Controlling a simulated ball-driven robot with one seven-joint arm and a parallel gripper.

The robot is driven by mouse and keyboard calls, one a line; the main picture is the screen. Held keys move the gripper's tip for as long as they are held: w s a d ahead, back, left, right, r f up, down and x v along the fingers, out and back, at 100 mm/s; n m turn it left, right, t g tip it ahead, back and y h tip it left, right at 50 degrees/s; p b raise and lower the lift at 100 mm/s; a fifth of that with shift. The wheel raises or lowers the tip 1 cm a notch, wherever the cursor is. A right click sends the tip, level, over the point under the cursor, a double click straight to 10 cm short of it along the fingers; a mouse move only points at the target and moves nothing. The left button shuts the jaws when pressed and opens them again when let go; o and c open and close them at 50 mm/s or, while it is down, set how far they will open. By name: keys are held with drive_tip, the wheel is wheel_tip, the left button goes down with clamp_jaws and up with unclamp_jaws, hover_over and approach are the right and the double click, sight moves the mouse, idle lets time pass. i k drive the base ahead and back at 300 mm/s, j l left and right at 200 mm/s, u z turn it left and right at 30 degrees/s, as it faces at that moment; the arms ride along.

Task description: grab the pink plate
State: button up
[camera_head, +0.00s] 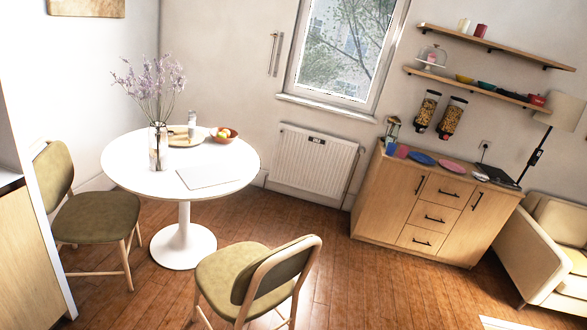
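The pink plate (450,165) lies flat on top of the wooden sideboard (408,205) at the right of the head view. A blue plate (421,158) lies just left of it, and the two look close together. The pink plate is small and seen from across the room. My gripper does not show in this view.
A round white table (128,178) with a flower vase (158,146) stands at the left. Green chairs (87,210) and (258,280) stand by it. A cream sofa (552,250) is right of the sideboard. Wooden floor (335,255) is open before the sideboard.

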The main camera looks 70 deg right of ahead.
sight(449, 165)
drive_tip(key=i+l+z, duration=0.1)
drive_tip(key=l+z, duration=0.15)
drive_tip(key=z, duration=0.15)
drive_tip(key=i+l+z, duration=0.15)
drive_tip(key=z, duration=0.2)
drive_tip(key=i+l+z, duration=0.2)
drive_tip(key=z, duration=0.2)
drive_tip(key=i+l+z, duration=0.1)
drive_tip(key=i+l, duration=0.15)
drive_tip(key=i+l+z, duration=0.1)
drive_tip(key=i+l, duration=0.15)
drive_tip(key=i, duration=0.2)
drive_tip(key=i+l+z, duration=0.1)
drive_tip(key=i, duration=0.3)
drive_tip(key=l+z, duration=0.1)
drive_tip(key=z, duration=1.6)
